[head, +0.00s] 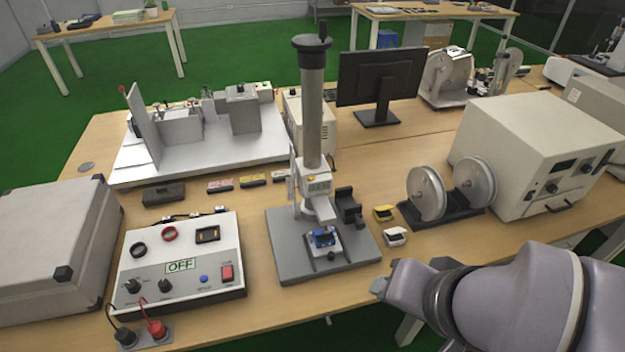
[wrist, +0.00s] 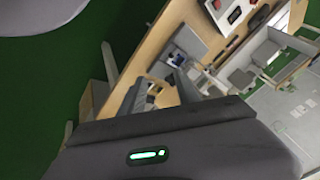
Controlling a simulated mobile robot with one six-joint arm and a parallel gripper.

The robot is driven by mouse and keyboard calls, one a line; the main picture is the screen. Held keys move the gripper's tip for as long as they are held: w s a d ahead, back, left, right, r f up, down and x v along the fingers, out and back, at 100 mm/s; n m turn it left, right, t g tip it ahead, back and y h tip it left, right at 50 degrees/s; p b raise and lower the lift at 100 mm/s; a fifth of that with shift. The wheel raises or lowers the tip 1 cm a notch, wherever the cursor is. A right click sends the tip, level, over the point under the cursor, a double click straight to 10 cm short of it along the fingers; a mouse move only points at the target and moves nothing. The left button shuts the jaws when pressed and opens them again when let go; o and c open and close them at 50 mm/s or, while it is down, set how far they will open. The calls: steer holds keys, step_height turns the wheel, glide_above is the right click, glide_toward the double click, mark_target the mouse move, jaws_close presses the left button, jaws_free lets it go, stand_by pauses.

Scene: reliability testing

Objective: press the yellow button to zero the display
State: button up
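A test stand (head: 285,250) with a grey base and a tall column stands mid-table in the head view. A small display unit (head: 318,187) sits low on its column, with a small yellow-orange spot (head: 310,178), apparently the yellow button, above the screen. The reading is too small to make out. A blue part (head: 324,238) sits on the stand's base below. In the wrist view my gripper (wrist: 161,78) is open, its dark fingers apart with nothing between them. It is clear of the stand; its exact distance from the button cannot be told.
A control box (head: 180,280) reading OFF, with several knobs, stands left of the stand. A monitor (head: 381,77) stands behind. My arm fills the lower right.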

jaws_close()
stand_by(1.2)
stand_by(0.6)
